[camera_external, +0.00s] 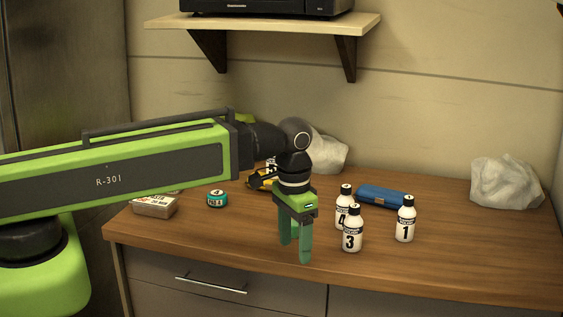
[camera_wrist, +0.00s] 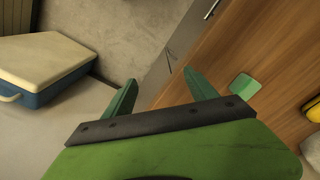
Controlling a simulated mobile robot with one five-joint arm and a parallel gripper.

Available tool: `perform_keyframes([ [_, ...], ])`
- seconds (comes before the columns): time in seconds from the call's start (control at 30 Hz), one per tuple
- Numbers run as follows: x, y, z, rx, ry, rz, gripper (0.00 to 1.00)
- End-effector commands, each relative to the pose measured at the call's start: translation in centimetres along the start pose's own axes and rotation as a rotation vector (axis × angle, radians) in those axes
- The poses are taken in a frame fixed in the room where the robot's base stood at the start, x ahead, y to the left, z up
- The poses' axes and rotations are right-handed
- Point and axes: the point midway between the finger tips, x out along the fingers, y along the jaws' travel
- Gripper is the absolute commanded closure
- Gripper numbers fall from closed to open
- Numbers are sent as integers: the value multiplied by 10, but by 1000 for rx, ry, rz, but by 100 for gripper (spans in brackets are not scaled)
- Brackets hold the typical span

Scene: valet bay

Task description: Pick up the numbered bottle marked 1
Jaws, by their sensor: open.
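The white bottle marked 1 (camera_external: 405,220) has a black cap and stands upright on the wooden counter (camera_external: 470,255), right of the bottles marked 3 (camera_external: 352,231) and 4 (camera_external: 343,206). In the external view my gripper (camera_external: 295,252) points down near the counter's front edge, left of bottle 3 and apart from the bottles. Its green fingers are open with nothing between them. The wrist view shows the open fingers (camera_wrist: 163,95) over the counter's edge, with no bottle in sight. Another numbered bottle (camera_external: 271,165) is partly hidden behind my arm.
Bottle 3 and bottle 4 stand close together between my gripper and bottle 1. A blue case (camera_external: 381,196) lies behind them. A crumpled white cloth (camera_external: 505,183) sits at the back right. A small tin (camera_external: 217,198) and a box (camera_external: 154,206) are at left. The front right is clear.

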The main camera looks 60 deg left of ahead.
Motion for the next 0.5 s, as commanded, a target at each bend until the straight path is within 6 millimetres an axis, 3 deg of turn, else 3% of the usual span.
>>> perform_keyframes([
  [0.03, -22, 0, -32, -8, 33, -3, 33],
  [0.2, -80, -2, -155, -48, 202, -14, 33],
  [0.3, -104, -2, -210, -68, 288, -16, 33],
  [0.4, -118, -2, -244, -81, 344, -16, 33],
  [0.5, -120, -2, -255, -86, 367, -16, 33],
])
